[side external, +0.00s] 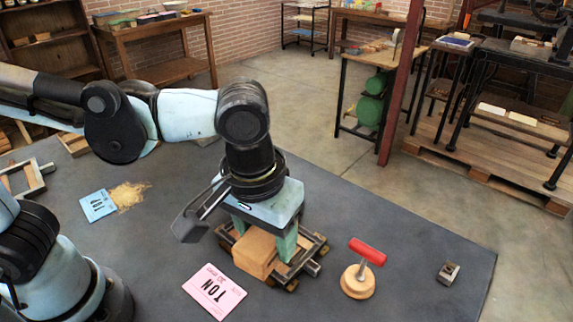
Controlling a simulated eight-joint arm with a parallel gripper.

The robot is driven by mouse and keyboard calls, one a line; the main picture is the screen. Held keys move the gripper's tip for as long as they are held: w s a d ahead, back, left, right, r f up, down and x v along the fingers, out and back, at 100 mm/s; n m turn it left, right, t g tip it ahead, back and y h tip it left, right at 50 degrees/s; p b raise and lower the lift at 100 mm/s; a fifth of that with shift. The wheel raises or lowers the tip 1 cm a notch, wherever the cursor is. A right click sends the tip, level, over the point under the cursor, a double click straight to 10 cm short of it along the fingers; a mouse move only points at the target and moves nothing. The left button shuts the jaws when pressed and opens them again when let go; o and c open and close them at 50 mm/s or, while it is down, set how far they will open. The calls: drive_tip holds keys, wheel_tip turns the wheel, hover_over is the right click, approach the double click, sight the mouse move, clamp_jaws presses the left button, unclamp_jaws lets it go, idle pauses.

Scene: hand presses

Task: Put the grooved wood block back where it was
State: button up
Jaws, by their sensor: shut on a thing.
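The wood block (253,254) is a light brown block in the lower middle of the side external view. My gripper (264,240) points down over it, with its pale green fingers shut on the block. The block is at a dark metal and wood frame (311,256) with rails. I cannot tell whether the block rests on the frame or hangs just above it. The groove cannot be made out, and my gripper hides part of the block's top and far side.
A pink printed card (214,291) lies in front. A red-handled tool on a round wooden base (358,281) and a small metal piece (448,272) stand to the right. A blue packet (98,205) lies by yellowish shavings (128,195). The grey table (400,240) is clear between them.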

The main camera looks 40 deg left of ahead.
drive_tip(key=w+a+n, duration=0.2)
drive_tip(key=a+n, duration=0.6)
drive_tip(key=n+g+y, duration=0.1)
drive_tip(key=n, duration=0.7)
hover_over(201, 205)
drive_tip(key=f, duration=0.8)
drive_tip(key=shift+d+f, duration=0.25)
drive_tip(key=shift+f, duration=2.15)
drive_tip(key=o, duration=1.1)
drive_tip(key=shift+f, duration=0.15)
